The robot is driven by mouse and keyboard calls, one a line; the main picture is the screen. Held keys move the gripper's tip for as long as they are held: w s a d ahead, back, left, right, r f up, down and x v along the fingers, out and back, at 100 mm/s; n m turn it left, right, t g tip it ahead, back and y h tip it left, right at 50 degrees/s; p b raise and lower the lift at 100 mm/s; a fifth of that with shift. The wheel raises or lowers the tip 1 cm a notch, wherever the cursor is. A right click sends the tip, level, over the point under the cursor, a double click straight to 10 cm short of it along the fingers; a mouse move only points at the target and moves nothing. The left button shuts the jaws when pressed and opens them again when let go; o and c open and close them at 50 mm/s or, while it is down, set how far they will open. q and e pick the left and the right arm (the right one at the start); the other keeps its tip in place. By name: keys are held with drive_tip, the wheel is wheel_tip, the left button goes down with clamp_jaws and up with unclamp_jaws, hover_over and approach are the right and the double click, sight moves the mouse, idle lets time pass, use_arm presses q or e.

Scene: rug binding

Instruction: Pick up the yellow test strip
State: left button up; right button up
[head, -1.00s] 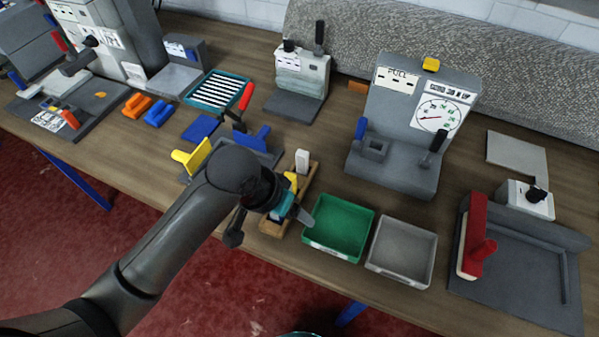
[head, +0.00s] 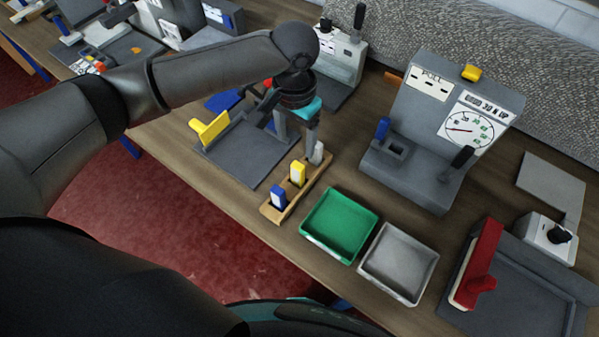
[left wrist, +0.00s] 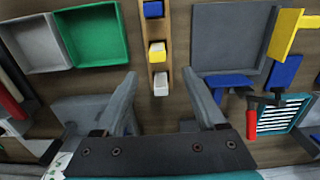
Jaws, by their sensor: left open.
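The yellow test strip (head: 297,173) stands upright in the middle of a narrow wooden rack (head: 300,197), between a blue strip (head: 278,197) and a white strip (head: 317,153). In the left wrist view the yellow strip (left wrist: 157,52) lies beyond my fingertips, and the white strip (left wrist: 161,82) appears between them. My left gripper (head: 297,134) is open and empty, pointing down near the white end of the rack. In the left wrist view its two fingers (left wrist: 160,80) are spread wide. My right gripper is not in view.
A green tray (head: 340,224) and a grey tray (head: 399,263) stand right of the rack. A dark grey fixture with a yellow paddle (head: 210,129) stands left of it. A pull tester with a dial (head: 425,170) and a lever machine (head: 345,55) stand behind.

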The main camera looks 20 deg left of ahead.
sight(298, 165)
use_arm(q)
drive_tip(key=f, duration=1.1)
drive_tip(key=shift+d+b, duration=0.2)
drive_tip(key=shift+b, duration=0.1)
clamp_jaws()
